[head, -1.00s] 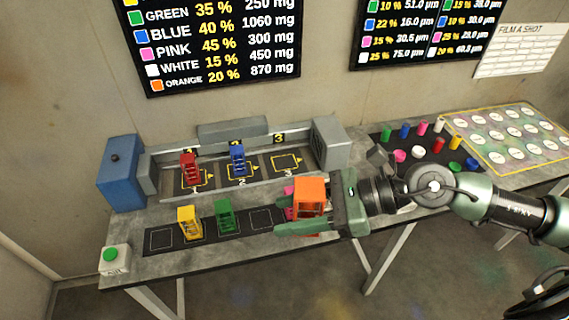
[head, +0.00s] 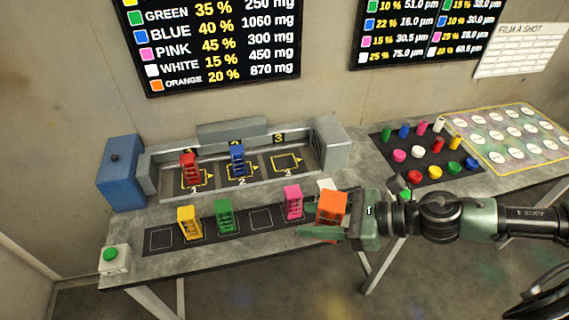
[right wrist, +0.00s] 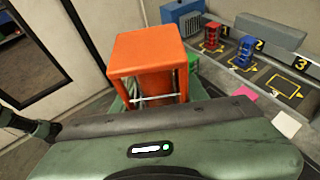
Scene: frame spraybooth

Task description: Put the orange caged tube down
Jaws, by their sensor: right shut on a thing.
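The orange caged tube (head: 332,205) is upright in my right gripper (head: 322,230), over the front right part of the grey table. In the right wrist view its orange cap and frame (right wrist: 146,60) rise beyond the gripper's body, and its foot is hidden. I cannot tell whether it touches the table. Just behind it, a white caged tube (head: 325,185) is partly hidden. A pink caged tube (head: 292,202) stands to its left on the dark marked strip (head: 240,232).
Yellow (head: 189,222) and green (head: 224,217) caged tubes stand on the strip; an outlined square (head: 261,218) right of green is empty. Red (head: 189,168) and blue (head: 237,160) ones occupy booth spots 1 and 2; spot 3 (head: 286,162) is empty. Coloured pots (head: 438,144) sit at right.

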